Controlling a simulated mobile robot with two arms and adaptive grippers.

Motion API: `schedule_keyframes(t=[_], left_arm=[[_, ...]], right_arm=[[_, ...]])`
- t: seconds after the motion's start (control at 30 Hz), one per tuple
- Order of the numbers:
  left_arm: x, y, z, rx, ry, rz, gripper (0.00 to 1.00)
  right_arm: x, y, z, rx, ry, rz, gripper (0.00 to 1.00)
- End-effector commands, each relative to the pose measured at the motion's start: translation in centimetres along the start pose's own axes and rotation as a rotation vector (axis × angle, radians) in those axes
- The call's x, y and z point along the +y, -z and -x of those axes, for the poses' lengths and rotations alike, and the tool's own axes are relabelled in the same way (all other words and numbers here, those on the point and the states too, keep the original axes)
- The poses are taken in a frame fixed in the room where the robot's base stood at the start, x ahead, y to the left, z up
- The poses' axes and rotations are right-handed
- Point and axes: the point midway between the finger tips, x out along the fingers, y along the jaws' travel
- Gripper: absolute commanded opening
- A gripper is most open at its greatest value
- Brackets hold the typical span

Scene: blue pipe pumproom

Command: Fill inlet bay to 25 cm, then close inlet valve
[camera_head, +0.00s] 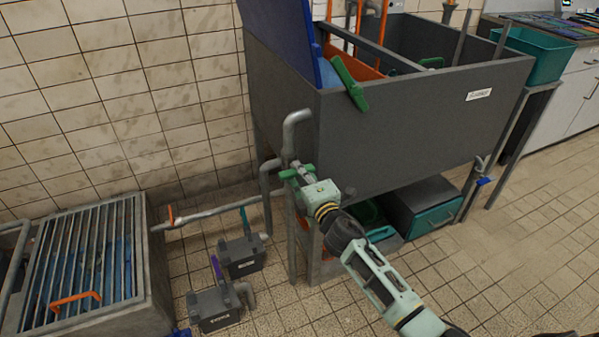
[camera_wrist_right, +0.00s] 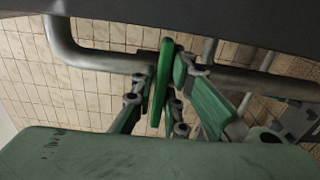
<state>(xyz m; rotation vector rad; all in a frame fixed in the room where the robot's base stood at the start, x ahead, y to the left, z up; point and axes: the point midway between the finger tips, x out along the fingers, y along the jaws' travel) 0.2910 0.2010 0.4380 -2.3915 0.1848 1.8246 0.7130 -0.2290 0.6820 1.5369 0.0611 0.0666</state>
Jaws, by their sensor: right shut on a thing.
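A grey tank (camera_head: 400,135) on legs has an open top divided into bays. A blue panel (camera_head: 326,66) stands upright at its left end. A grey pipe (camera_head: 290,130) bends down outside its front left corner. The water level and any depth marks in the bays cannot be read from here. My left gripper is not in view.
A green lever (camera_head: 349,83) sits on the tank's front rim. A slatted grate box (camera_head: 150,290) with an orange handle is at lower left. Two dark boxes (camera_head: 242,257) stand on the floor beside it. A teal bin (camera_head: 530,53) is at right.

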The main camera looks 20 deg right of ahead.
Motion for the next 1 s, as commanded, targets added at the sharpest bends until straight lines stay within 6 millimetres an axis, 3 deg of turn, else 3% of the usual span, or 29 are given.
schedule_keyframes(t=[0.03,0.07,0.2,0.5,0.63,1.0], left_arm=[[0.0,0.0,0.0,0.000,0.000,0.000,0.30],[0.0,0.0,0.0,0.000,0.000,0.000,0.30],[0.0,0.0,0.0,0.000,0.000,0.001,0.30],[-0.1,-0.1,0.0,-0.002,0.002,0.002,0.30],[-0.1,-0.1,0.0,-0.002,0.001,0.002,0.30],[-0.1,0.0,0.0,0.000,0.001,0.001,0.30]], right_arm=[[-0.8,0.1,0.2,0.001,0.013,0.005,0.00],[-0.8,0.1,0.2,0.001,0.013,0.005,0.16],[-0.7,0.1,0.2,0.001,0.011,0.003,0.28],[-0.3,0.1,0.1,0.001,0.005,0.001,0.28],[-0.3,0.0,1.1,0.001,0.005,0.001,0.28],[-0.5,0.1,8.5,0.001,0.008,0.001,0.28]])
